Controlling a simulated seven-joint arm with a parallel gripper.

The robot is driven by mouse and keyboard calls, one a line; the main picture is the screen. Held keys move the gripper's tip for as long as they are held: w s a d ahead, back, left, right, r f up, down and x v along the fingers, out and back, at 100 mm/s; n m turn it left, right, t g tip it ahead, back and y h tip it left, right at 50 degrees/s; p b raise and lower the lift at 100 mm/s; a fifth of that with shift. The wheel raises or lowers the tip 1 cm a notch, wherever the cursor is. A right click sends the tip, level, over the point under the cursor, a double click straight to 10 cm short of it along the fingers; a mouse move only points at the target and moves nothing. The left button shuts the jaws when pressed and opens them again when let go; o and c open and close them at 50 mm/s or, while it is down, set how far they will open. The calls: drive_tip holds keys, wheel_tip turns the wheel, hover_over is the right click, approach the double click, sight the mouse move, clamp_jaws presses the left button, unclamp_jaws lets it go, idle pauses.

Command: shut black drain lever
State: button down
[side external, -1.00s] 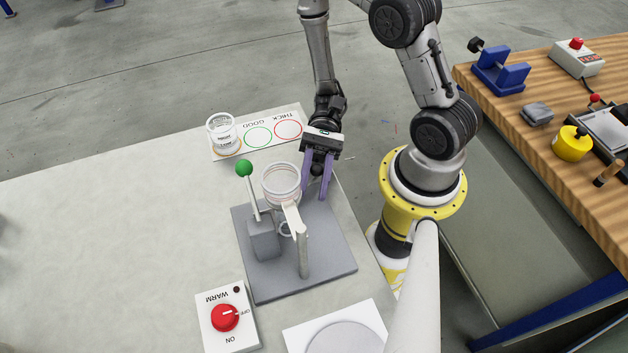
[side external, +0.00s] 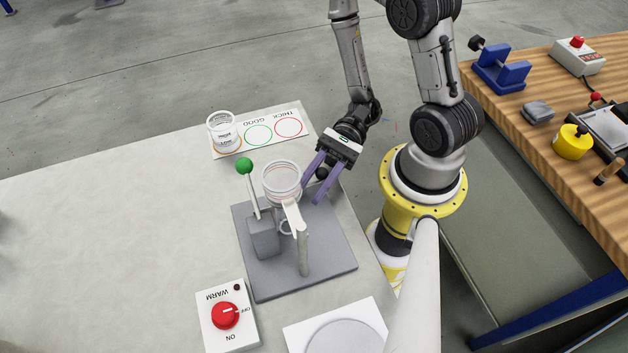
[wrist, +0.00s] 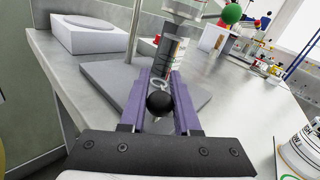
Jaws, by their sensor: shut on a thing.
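The black drain lever shows as a round black knob (wrist: 160,103) between my purple fingers in the wrist view. The knob (side external: 321,173) also shows small and dark between the fingers in the side view. My gripper (side external: 311,192) is shut on this knob, with its fingers tilted down and left towards the clear cup (side external: 281,183). In the wrist view my fingertips (wrist: 164,76) reach past the knob. The rest of the lever is mostly hidden by the fingers.
The cup sits above a grey base plate (side external: 328,255) with a post. A green-knobbed lever (side external: 245,166) stands on its left. A red-dial box (side external: 226,317) is in front.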

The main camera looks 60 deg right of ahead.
drive_tip(key=shift+a+m+t, duration=0.1)
drive_tip(key=shift+m+t, duration=0.6)
drive_tip(key=shift+t, duration=0.4)
drive_tip(key=c, duration=0.6)
unclamp_jaws()
drive_tip(key=shift+c, duration=0.2)
drive_tip(key=shift+d, duration=0.7)
drive_tip(key=s+d, duration=0.2)
drive_tip(key=d, duration=0.8)
drive_tip(key=shift+s+d, duration=0.15)
drive_tip(key=shift+s, duration=0.1)
